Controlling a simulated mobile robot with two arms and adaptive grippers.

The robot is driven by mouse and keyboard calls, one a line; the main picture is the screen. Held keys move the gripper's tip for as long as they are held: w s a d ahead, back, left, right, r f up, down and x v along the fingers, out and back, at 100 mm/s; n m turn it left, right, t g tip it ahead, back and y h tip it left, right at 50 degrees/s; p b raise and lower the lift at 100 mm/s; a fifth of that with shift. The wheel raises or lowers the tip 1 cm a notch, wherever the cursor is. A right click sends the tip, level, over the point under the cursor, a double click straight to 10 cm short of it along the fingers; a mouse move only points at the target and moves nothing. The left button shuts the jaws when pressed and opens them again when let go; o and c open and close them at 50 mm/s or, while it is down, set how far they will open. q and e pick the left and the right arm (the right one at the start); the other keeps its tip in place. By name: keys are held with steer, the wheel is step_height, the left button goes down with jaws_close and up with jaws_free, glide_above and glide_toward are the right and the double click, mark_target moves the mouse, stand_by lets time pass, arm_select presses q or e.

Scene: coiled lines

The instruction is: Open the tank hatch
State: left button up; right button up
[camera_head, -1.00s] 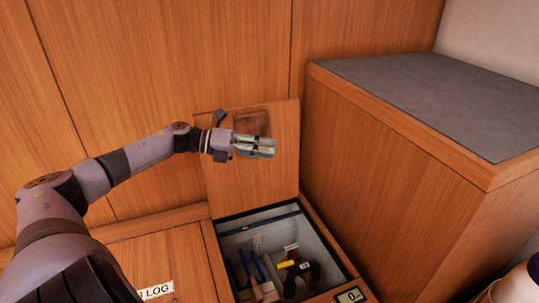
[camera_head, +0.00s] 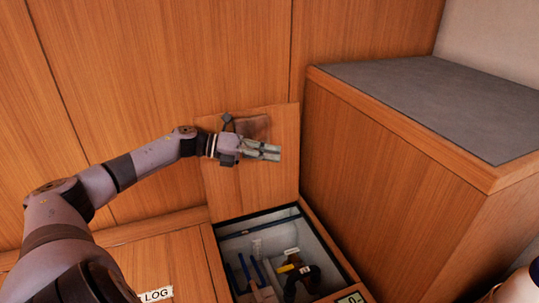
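The tank hatch (camera_head: 284,182) is a wooden panel standing raised against the back wall, above a square opening. Inside the opening is the tank compartment (camera_head: 310,243), with blue, dark and yellow-marked fittings. My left gripper (camera_head: 278,152) is in front of the raised hatch, fingers pointing right, near a recessed patch in its upper part. The two fingers lie close together; whether a small gap is left between them, or whether they touch the panel, I cannot tell. My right gripper is not in view.
A wooden cabinet (camera_head: 400,190) with a grey top (camera_head: 440,95) stands close at the right of the opening. A bench panel with a LOG label (camera_head: 157,295) is at the lower left. A small display (camera_head: 350,298) sits at the opening's front edge. A white object shows at the lower right.

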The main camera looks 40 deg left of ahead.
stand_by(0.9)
arm_select(q)
steer(key=o, duration=0.7)
steer(key=v, duration=1.2)
steer(key=shift+c, duration=0.2)
